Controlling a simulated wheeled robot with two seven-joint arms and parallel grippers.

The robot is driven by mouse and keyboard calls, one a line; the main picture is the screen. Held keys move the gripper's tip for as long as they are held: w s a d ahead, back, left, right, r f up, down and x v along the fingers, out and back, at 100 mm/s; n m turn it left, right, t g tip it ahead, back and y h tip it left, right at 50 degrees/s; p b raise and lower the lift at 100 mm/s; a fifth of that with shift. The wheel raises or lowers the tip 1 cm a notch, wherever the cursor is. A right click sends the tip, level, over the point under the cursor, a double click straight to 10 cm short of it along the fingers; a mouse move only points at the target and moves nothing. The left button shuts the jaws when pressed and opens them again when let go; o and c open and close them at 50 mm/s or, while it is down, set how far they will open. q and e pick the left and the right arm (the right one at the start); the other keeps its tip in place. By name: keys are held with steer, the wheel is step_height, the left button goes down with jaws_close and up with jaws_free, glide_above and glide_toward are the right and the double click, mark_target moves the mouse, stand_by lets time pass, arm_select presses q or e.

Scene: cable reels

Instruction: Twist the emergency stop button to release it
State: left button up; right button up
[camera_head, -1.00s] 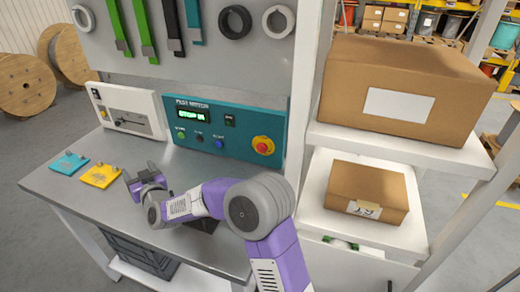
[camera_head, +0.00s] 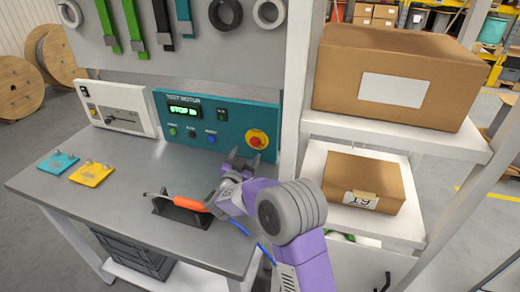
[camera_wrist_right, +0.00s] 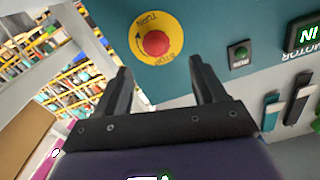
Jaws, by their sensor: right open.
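The emergency stop button is a red knob (camera_head: 256,142) on a yellow disc at the right end of the teal test motor panel (camera_head: 225,112). It also shows in the right wrist view as a red button (camera_wrist_right: 156,43) on a yellow disc with printed lettering. My right gripper (camera_head: 245,157) is just below and in front of the button, open and empty. In the right wrist view its two fingers (camera_wrist_right: 160,80) point toward the panel, apart from each other, with the button ahead of the gap and not between them. My left gripper is not in view.
An orange-handled tool (camera_head: 188,203) rests in a black holder on the grey bench (camera_head: 130,190). Yellow (camera_head: 91,174) and teal (camera_head: 58,163) plates lie at the left. A white post (camera_head: 293,95) and shelves with cardboard boxes (camera_head: 395,80) stand close on the right.

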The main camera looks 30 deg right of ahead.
mark_target(255, 143)
steer(key=b+x, duration=0.1)
steer(key=x, duration=0.6)
steer(key=shift+d+f, duration=0.1)
steer(key=shift+d, duration=0.15)
